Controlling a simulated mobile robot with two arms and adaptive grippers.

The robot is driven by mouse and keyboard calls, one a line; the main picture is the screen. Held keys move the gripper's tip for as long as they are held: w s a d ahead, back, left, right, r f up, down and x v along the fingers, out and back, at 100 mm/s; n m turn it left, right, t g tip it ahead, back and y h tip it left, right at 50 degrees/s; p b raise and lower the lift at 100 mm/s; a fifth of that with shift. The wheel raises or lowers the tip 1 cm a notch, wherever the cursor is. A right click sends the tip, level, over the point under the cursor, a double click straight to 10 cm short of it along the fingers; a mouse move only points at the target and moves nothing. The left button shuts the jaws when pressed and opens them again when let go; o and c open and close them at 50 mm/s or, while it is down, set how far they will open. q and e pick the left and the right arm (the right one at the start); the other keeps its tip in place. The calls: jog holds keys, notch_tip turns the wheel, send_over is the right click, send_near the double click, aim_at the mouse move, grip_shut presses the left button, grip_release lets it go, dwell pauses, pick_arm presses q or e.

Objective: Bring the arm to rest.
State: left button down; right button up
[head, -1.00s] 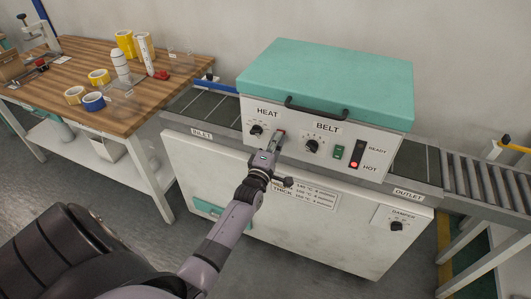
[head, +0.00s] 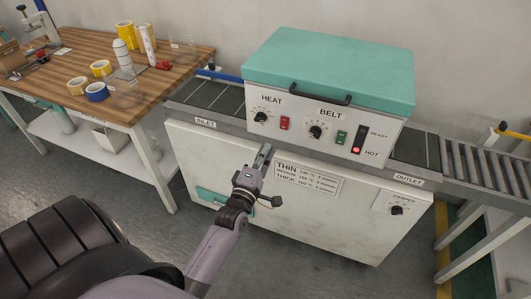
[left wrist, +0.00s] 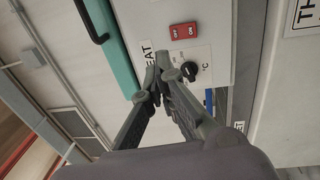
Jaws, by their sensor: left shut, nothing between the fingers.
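My left gripper (head: 262,158) is shut and empty. In the head view it stands in front of the white machine (head: 200,160), below the HEAT label and the red switch (head: 284,123). In the left wrist view its fingertips (left wrist: 158,72) meet, and the red switch (left wrist: 184,31) and the HEAT knob (left wrist: 189,70) show beyond them. The gripper appears apart from the panel. The HEAT knob also shows in the head view (head: 261,117). My right gripper is in neither view.
The machine has a teal lid (head: 335,70), a BELT knob (head: 316,132), a green switch (head: 341,138), a lit red HOT lamp (head: 356,150) and a DAMPER knob (head: 397,210). A roller conveyor (head: 490,170) is at right. A wooden table (head: 140,100) with tape rolls is at left.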

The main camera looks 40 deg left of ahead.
pick_arm(q)
jog(key=shift+s, duration=0.1)
jog(key=shift+f, duration=0.15)
dwell(0.3)
jog(key=s+d+f+m+g+h, duration=0.1)
jog(key=s+d+f+m+g, duration=0.25)
jog(key=f, duration=0.75)
jog(key=s+d+f+m+g+h, duration=0.2)
jog(key=s+d+f+m, duration=0.15)
jog(key=f, duration=0.65)
jog(key=s+d+f+m+g+h, duration=0.1)
jog(key=s+d+f+m+g, duration=0.2)
jog(key=f, duration=0.8)
jog(key=s+f+m+g, duration=0.3)
jog(key=s+f, duration=0.3)
jog(key=s, duration=0.5)
jog(key=s+f+m+g, duration=0.3)
jog(key=s+f+m, duration=0.2)
jog(key=s, duration=0.7)
jog(key=s+f+m+g, duration=0.3)
jog(key=s+f+m, duration=0.2)
jog(key=s+f, duration=0.3)
jog(key=s, duration=0.3)
jog(key=shift+s+d, duration=0.25)
jog(key=shift+s, duration=0.05)
